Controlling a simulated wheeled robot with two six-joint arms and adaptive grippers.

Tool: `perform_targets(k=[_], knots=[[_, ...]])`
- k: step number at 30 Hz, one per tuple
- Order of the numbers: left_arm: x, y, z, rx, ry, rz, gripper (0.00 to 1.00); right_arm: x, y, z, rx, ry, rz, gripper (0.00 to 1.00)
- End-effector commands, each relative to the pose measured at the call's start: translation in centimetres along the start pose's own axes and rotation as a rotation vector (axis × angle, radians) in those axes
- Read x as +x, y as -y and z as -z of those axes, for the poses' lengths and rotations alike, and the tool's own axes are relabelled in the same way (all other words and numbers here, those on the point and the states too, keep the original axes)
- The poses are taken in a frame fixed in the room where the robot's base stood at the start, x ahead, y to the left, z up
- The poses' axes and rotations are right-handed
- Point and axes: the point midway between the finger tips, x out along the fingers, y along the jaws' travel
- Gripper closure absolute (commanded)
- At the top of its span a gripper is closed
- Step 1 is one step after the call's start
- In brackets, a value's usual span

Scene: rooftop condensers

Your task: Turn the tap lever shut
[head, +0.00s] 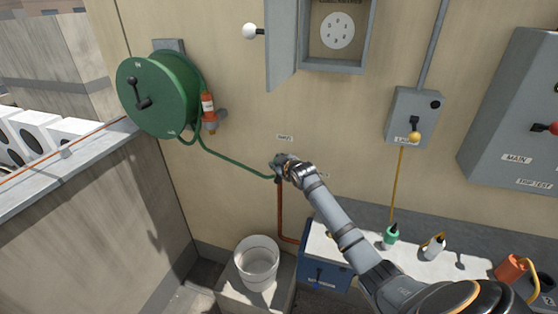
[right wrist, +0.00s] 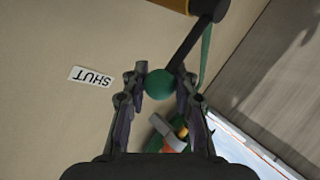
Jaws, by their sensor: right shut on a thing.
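The tap lever shows in the right wrist view as a dark bar (right wrist: 189,45) with a round green knob (right wrist: 160,84) at its end. My right gripper (right wrist: 161,80) is shut on this knob, one finger on each side. In the head view my right gripper (head: 281,161) is at the wall, above the copper pipe (head: 280,212), and hides most of the tap and lever. A white SHUT label (right wrist: 91,77) is on the wall left of the knob in the right wrist view. My left gripper is not in view.
A green hose (head: 235,162) runs from the green reel (head: 158,95) to the tap. A white bucket (head: 257,264) stands below. Grey boxes, one with a yellow-knobbed lever (head: 414,136), are on the wall to the right. A white-topped bench (head: 345,252) holds several small items.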

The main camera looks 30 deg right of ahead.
Motion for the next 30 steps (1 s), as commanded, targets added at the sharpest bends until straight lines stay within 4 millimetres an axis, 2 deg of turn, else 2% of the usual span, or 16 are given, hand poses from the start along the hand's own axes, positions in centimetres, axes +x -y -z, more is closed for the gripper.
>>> perform_targets(k=[11,12,16,26,30], knots=[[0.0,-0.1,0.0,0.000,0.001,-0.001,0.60,0.0,0.1,-0.1,-0.005,0.005,0.001,1.00],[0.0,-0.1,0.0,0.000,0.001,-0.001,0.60,0.0,0.1,-0.1,-0.005,0.005,0.001,0.67],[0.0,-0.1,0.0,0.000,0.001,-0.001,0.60,0.0,0.1,-0.1,-0.004,0.004,0.001,0.50],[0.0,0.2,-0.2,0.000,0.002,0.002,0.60,-0.1,0.0,0.0,-0.004,0.003,0.000,0.48],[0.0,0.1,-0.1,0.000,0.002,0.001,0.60,-1.8,-0.1,-0.1,-0.007,0.002,-0.001,0.48]])
